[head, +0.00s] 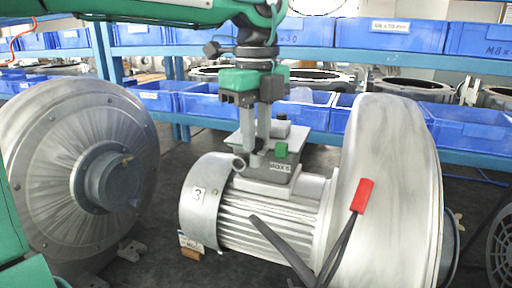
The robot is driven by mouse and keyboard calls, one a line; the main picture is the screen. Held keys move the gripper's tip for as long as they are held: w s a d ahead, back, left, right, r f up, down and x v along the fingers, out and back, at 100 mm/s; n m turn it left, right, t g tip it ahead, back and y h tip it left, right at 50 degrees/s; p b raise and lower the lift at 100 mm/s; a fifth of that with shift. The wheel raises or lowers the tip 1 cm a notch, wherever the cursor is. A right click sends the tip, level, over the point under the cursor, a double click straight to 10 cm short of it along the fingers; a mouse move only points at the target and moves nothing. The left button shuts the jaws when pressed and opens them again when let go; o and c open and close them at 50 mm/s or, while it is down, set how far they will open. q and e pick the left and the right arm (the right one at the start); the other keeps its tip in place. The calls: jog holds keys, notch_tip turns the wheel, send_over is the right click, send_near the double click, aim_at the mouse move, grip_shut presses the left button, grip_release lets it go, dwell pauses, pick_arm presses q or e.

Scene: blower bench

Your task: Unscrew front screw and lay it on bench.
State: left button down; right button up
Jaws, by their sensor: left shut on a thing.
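The motor blower (265,215) stands on the dark bench with its ribbed silver body, a "3" label on its end cover and a big round housing (395,180) at right. On top of the motor is a grey terminal box (262,178) with a small green part (281,150) on it. The front screw is too small and too covered by the fingertips to make out. My right gripper is not in view.
A second round blower (85,165) stands at the left. Blue bins (410,35) fill the racks behind, with metal rings among them. A dark cable with a red end (363,196) rises in front of the motor.

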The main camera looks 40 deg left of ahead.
pick_arm(q)
jog(key=n, duration=0.6)
jog(key=shift+a+b, duration=0.15)
jog(key=shift+b, duration=0.15)
jog(key=c, duration=1.6)
grip_release()
jog(key=shift+o, duration=0.2)
jog(key=shift+s+a+f, duration=0.1)
jog(key=shift+s+a, duration=0.15)
jog(key=shift+s, duration=0.1)
jog(key=shift+w, duration=0.1)
